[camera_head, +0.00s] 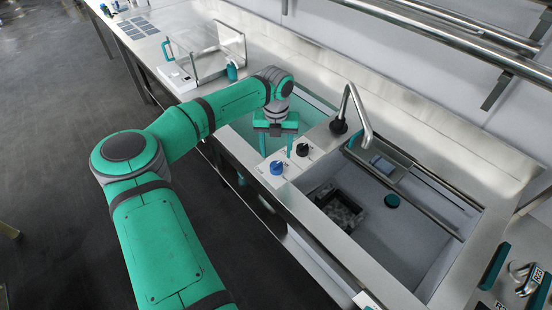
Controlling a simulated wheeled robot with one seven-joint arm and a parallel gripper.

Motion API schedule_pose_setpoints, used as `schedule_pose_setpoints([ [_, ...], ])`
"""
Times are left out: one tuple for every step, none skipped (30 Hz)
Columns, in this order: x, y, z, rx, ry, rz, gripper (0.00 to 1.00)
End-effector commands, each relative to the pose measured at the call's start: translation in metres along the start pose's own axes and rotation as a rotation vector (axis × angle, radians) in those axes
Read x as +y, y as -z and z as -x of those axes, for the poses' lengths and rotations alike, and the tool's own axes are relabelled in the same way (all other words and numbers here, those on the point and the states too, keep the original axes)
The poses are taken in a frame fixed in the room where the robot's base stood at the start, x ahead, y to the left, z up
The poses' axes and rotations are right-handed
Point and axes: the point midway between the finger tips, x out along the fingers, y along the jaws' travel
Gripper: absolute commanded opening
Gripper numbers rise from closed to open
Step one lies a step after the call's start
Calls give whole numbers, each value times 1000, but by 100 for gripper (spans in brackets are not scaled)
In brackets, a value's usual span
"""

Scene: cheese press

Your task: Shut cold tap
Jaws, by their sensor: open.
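Two tap knobs stand on a white panel (285,163) beside the sink: a blue knob (277,167) nearer the counter's front edge and a black knob (302,150) behind it. The blue one looks like the cold tap; how far either is turned I cannot tell. A curved metal spout (357,108) rises behind them. My gripper (276,147) points down just above and to the left of the knobs. Its two green fingers are apart, with nothing seen between them. One finger comes close to the black knob; whether they touch I cannot tell.
The sink basin (400,240) at right holds a dark square container (340,208). A small tray (380,160) sits at its back. Metal rails (450,35) run along the wall above. A clear-sided box (215,62) stands on the counter at the back left.

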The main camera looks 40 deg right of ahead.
Motion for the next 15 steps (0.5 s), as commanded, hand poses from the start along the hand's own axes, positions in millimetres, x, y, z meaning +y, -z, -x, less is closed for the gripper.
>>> schedule_pose_setpoints([
  [1, 0, 9, -1, -2, 0, 55],
  [1, 0, 13, 0, -2, 0, 55],
  [1, 0, 18, 0, -1, 0, 55],
  [1, 0, 22, 0, -1, 0, 55],
  [1, 0, 25, -1, -1, 0, 55],
  [1, 0, 28, -1, -1, 0, 55],
  [1, 0, 30, -1, -1, 0, 55],
  [0, 0, 32, 0, -1, 0, 55],
  [0, 0, 33, 0, 0, 0, 55],
  [0, 0, 34, 1, 0, 0, 55],
  [0, 0, 35, 1, 0, 0, 55],
  [0, 1, 35, 1, 0, 0, 55],
  [0, 1, 35, 1, 0, 0, 55],
  [0, 1, 35, 1, 0, 0, 55],
  [0, 1, 35, 1, 0, 0, 55],
])
